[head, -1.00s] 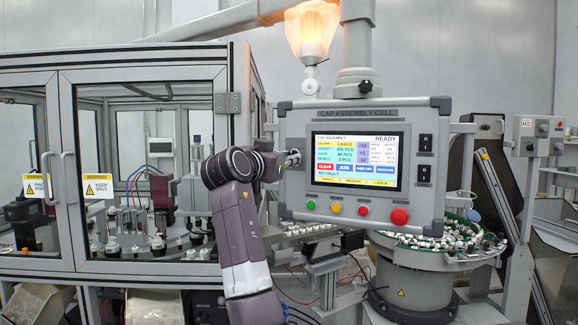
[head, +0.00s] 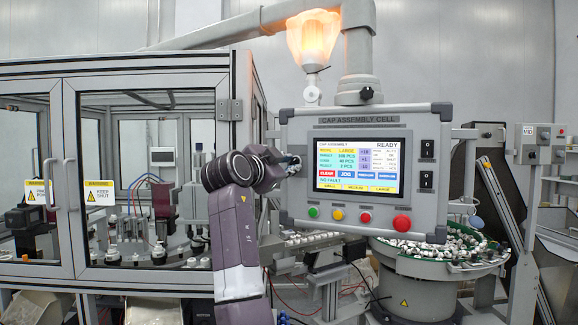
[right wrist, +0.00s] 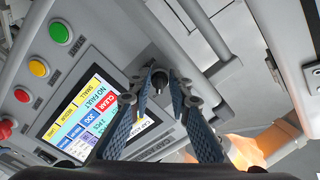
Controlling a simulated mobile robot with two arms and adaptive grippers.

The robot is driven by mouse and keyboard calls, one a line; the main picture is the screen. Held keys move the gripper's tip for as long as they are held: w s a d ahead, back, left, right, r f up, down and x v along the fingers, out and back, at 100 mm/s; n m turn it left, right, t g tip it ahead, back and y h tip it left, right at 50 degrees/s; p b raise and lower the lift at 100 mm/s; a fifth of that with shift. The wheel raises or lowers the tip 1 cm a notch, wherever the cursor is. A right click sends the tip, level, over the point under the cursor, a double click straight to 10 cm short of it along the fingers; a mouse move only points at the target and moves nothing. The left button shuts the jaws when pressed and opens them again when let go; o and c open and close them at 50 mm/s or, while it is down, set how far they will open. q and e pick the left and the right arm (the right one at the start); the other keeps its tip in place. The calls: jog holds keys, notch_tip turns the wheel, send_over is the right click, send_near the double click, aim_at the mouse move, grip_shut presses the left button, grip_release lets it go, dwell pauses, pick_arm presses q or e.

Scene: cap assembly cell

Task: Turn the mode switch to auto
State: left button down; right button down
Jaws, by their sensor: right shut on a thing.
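The grey control panel (head: 350,208) hangs in the middle of the head view, its screen (head: 358,165) lit and reading READY. My right gripper (head: 290,162) is at the panel's left margin, beside the screen. In the right wrist view the dark mode switch knob (right wrist: 158,79) stands out from the panel between the two fingertips of my right gripper (right wrist: 162,84), which is shut on it. In the head view the gripper mostly hides the knob. The knob's pointer and labels cannot be read. My left gripper is not in view.
Green, yellow, red and larger red buttons (head: 402,223) line the panel's lower edge. Two black switches (head: 426,150) are on its right. A glass-doored enclosure (head: 68,160) stands left, a lit lamp (head: 313,35) hangs above, and a bowl of caps (head: 440,262) sits below right.

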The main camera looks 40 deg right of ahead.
jog(key=shift+f, duration=0.1)
dwell(0.3)
jog(key=c, duration=1.8)
grip_release()
jog(key=shift+a, duration=0.15)
jog(key=v, duration=1.2)
